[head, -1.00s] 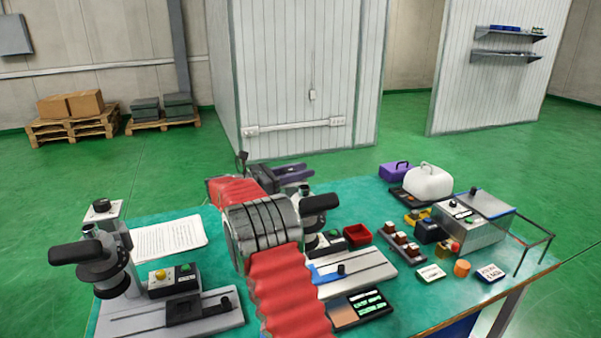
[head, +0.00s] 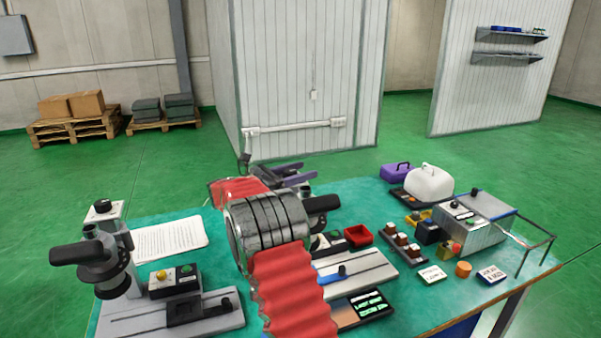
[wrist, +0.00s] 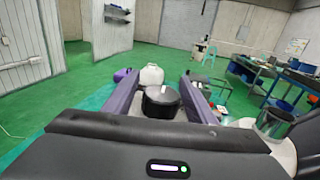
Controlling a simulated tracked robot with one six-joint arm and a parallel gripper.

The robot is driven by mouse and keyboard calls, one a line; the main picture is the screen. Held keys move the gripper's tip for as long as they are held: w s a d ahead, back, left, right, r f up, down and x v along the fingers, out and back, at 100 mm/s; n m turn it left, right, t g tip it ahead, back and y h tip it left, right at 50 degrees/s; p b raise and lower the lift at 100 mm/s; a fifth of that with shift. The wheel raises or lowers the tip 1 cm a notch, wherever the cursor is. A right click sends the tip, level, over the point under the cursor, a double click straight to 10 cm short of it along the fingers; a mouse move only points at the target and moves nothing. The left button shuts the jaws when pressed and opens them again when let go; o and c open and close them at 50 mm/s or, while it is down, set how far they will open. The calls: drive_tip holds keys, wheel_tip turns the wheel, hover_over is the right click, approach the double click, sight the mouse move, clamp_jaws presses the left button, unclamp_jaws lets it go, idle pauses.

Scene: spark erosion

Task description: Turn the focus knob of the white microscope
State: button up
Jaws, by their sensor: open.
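Two microscopes stand on the green bench; I cannot tell for sure which is the white one. The left microscope (head: 92,262) has a pale column block with a black knob (head: 101,207) on top. The other microscope (head: 322,204) is mostly hidden behind my arm; its black eyepiece part sticks out to the right. My gripper (head: 305,173) is above it, with purple fingers apart. In the wrist view, my open gripper (wrist: 161,80) has a black round knob (wrist: 160,101) on a pale block between its fingers. Gaps show on both sides.
A red bin (head: 358,235), a rack of small parts (head: 402,245), a metal box (head: 470,225) with a wire frame and a white canister (head: 428,183) stand to the right. A paper sheet (head: 170,238) lies at left. A white panelled wall (head: 300,80) rises behind the bench.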

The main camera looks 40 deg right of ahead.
drive_tip(key=a, duration=1.3)
drive_tip(key=shift+w+a, duration=0.35)
drive_tip(key=shift+a, duration=0.05)
drive_tip(key=shift+s, duration=0.1)
drive_tip(key=s+a+r+m+t+y, duration=0.1)
drive_tip(key=s+a+m+y, duration=0.25)
drive_tip(key=s, duration=0.65)
drive_tip(key=s+a+r+m+t+y, duration=0.15)
drive_tip(key=s+m+y, duration=0.3)
drive_tip(key=s, duration=0.45)
drive_tip(key=s+a+f+m+t+y, duration=0.2)
drive_tip(key=s+a+f+m+y, duration=0.1)
drive_tip(key=s+a, duration=0.6)
drive_tip(key=s+a+f+m+t+y, duration=0.2)
drive_tip(key=s+a+f+m+y, duration=0.2)
drive_tip(key=s+a, duration=0.5)
drive_tip(key=shift+s+m+y, duration=1.2)
drive_tip(key=shift+s+y, duration=0.05)
drive_tip(key=shift+y, duration=0.25)
